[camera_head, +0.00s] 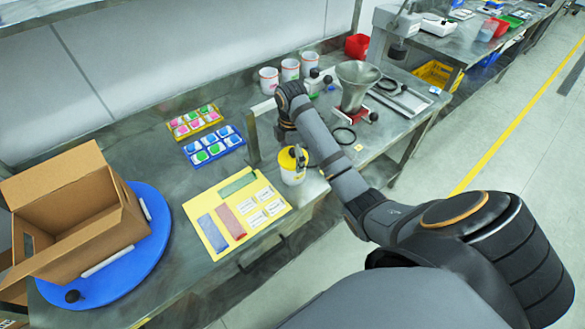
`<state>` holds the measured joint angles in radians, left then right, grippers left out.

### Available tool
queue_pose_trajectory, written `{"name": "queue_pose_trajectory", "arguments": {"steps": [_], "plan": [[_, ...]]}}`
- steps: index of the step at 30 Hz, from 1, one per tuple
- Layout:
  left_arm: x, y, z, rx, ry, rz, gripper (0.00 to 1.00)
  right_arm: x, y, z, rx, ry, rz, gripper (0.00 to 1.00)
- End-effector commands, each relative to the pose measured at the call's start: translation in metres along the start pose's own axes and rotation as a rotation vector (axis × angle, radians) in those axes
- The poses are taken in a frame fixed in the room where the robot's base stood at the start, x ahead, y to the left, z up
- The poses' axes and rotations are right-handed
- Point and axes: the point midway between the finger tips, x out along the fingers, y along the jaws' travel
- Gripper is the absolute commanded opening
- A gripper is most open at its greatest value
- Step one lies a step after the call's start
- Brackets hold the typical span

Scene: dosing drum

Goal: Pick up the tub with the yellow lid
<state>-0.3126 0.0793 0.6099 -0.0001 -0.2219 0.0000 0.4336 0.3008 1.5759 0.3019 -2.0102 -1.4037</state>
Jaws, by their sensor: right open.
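The tub with the yellow lid (292,175) stands upright on the metal bench near its front edge. It has a white body, and its yellow lid is partly covered by dark parts of my gripper. My right arm reaches in from the lower right, and its gripper (293,150) points down at the tub from above. The right gripper is open, with its fingertips at the lid; I cannot tell whether they touch it. My left gripper is out of view.
A yellow mat (216,236) with coloured strips and labels lies left of the tub. Blue (223,157) and yellow (203,131) trays lie behind. A cardboard box (75,205) sits on a blue turntable (157,240). A metal funnel (357,78) and white cups (290,70) stand behind the arm.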

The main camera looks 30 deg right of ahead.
Motion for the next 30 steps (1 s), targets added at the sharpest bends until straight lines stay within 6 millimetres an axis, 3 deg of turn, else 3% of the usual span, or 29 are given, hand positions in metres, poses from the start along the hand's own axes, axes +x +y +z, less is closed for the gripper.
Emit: {"name": "queue_pose_trajectory", "arguments": {"steps": [6,11,14,21,30], "plan": [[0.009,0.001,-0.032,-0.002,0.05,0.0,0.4,0.009,0.0,0.001,0.001,-0.001,0.001,1.0],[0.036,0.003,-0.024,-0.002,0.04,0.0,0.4,0.038,0.0,0.006,0.001,-0.002,0.0,1.0],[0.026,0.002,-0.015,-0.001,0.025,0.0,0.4,0.045,-0.001,0.005,0.001,0.0,-0.002,1.0],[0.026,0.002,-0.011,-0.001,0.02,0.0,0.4,0.053,0.0,0.005,0.0,0.0,0.002,1.0],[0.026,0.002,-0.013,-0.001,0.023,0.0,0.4,0.053,0.0,0.005,0.0,0.0,0.001,0.61]]}}
